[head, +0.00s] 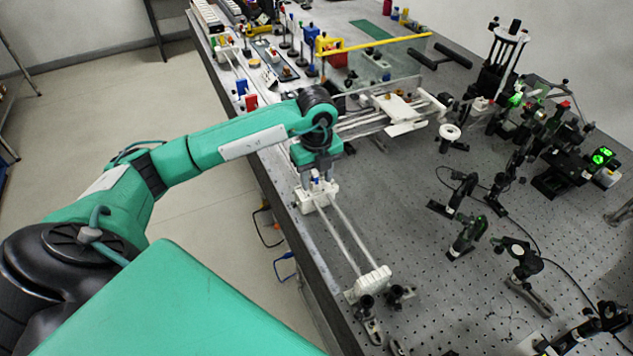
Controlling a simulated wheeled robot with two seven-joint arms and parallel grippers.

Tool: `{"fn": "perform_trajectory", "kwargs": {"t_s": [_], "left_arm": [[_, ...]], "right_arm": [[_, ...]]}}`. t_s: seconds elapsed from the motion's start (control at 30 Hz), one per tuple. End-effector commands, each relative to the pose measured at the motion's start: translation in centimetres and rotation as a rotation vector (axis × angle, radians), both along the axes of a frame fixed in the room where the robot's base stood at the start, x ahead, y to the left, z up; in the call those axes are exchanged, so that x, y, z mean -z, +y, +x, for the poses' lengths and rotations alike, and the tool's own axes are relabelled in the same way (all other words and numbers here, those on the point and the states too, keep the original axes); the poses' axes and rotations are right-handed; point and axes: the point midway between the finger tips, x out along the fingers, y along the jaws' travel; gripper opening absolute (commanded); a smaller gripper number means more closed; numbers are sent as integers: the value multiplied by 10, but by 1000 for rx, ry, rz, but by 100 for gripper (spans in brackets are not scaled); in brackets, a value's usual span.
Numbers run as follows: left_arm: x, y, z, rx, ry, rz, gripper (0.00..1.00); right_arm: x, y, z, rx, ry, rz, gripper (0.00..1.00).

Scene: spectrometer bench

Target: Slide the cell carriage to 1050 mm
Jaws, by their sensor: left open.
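The white cell carriage (313,200) sits on a pair of pale parallel rails (351,239) along the bench's left edge. My left gripper (316,182) points down over the carriage with its fingers open. The fingers straddle a small blue-and-white piece on top of the carriage; I cannot tell whether they touch it. The rails run from the carriage towards the front and end at a white end block (372,284). My arm hides part of the rails' far side. No scale marks are readable. My right gripper is out of view.
The perforated optical bench (410,240) has bare room right of the rails. A white stage assembly (398,108) stands behind my gripper. A yellow bar (375,44) crosses the back. Black optical mounts (467,236) and a device with a green display (603,156) stand at right.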

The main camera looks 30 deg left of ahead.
Motion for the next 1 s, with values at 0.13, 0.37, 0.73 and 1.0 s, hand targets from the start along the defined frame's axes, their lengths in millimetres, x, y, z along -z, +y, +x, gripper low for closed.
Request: {"fn": "perform_trajectory", "kwargs": {"t_s": [0.13, 0.37, 0.73, 1.0], "left_arm": [[-32, 0, 1, 0, -8, -1, 45], [-84, 0, 1, 0, -7, 0, 45], [-118, 1, 0, -1, -2, 1, 45], [-119, 1, 0, -1, -1, 1, 45]], "right_arm": [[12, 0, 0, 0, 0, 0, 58], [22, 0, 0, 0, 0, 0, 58], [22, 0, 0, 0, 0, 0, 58], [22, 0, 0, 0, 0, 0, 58]]}}
